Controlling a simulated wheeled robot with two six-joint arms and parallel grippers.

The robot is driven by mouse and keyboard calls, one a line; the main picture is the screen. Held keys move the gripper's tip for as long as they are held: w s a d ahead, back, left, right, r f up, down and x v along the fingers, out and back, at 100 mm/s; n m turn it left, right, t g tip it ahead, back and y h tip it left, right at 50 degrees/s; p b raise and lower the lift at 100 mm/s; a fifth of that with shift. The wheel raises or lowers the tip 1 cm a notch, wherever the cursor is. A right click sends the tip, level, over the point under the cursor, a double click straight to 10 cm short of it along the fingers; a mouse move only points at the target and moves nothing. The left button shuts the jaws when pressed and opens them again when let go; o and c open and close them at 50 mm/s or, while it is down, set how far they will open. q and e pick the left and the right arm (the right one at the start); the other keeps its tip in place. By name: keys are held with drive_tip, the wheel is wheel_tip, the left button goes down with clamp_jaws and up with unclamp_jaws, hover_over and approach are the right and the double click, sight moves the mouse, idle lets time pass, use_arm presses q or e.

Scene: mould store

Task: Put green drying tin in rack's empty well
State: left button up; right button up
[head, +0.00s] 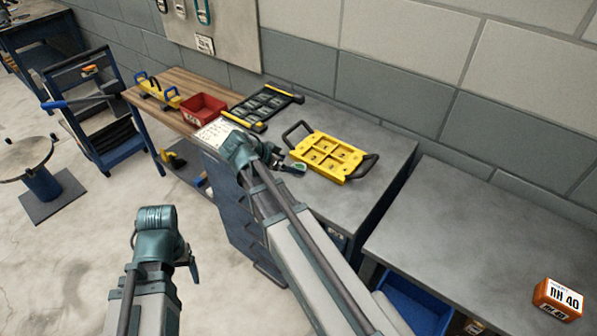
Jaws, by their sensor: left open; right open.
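A small green item (299,168), likely the green drying tin, is on the grey bench at the fingertips of my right gripper (287,166). That gripper is open, and I cannot tell whether it touches the item. A yellow tray (345,176) with black end handles and several wells lies just to the right. A black rack (247,114) with yellow end bars and several compartments lies further back left. I cannot tell which one is the task's rack or which well is empty. My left gripper (193,268) is open and low over the floor, away from the benches.
A red bin (204,105) and a yellow-and-blue carrier (158,92) stand on the wooden bench. A paper sheet (214,133) lies by the black rack. The right-hand grey bench (470,235) is mostly clear, with an orange labelled box (557,299) at its near end.

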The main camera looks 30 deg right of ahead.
sight(299, 167)
drive_tip(key=b+x, duration=0.2)
drive_tip(key=x, duration=0.2)
drive_tip(key=shift+s+a+f+b, duration=0.1)
drive_tip(key=shift+a+f+b, duration=0.1)
drive_tip(key=shift+b, duration=0.15)
drive_tip(key=shift+d+f, duration=0.2)
drive_tip(key=shift+d, duration=0.25)
drive_tip(key=shift+r, duration=0.1)
drive_tip(key=c, duration=1.5)
